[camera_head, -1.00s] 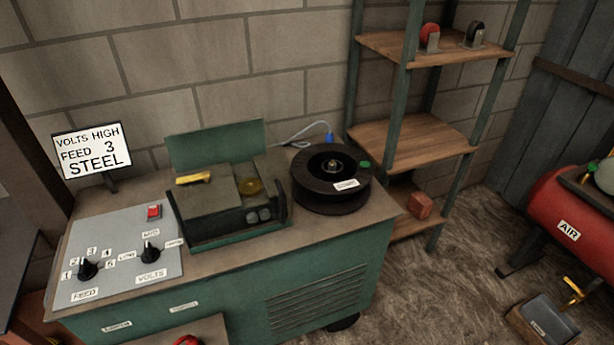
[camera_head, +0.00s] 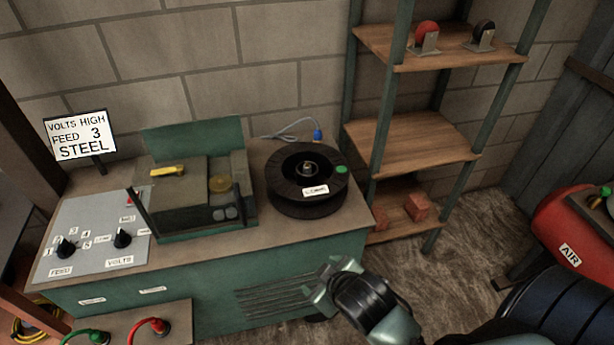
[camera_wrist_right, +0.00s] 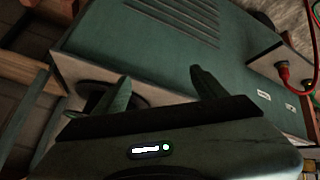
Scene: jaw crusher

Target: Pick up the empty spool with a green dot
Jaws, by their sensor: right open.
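The black spool (camera_head: 292,203) lies flat on the right end of the bench top (camera_head: 240,247). It has a green dot (camera_head: 341,169) on its right rim and a white label (camera_head: 315,190) on its front, whose text is too small to read. My right gripper (camera_head: 312,286) is in front of the bench's louvred panel, below and apart from the spool. In the right wrist view its two fingers (camera_wrist_right: 162,88) are spread with nothing between them, facing the green cabinet (camera_wrist_right: 150,50). My left gripper is not in view.
The open machine (camera_head: 195,200) stands left of the spool. A blue-tipped cable (camera_head: 318,134) lies behind it. The shelf rack (camera_head: 410,148) stands close on the right, with reddish blocks (camera_head: 417,207) low down. A red air tank (camera_head: 570,230) is at far right.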

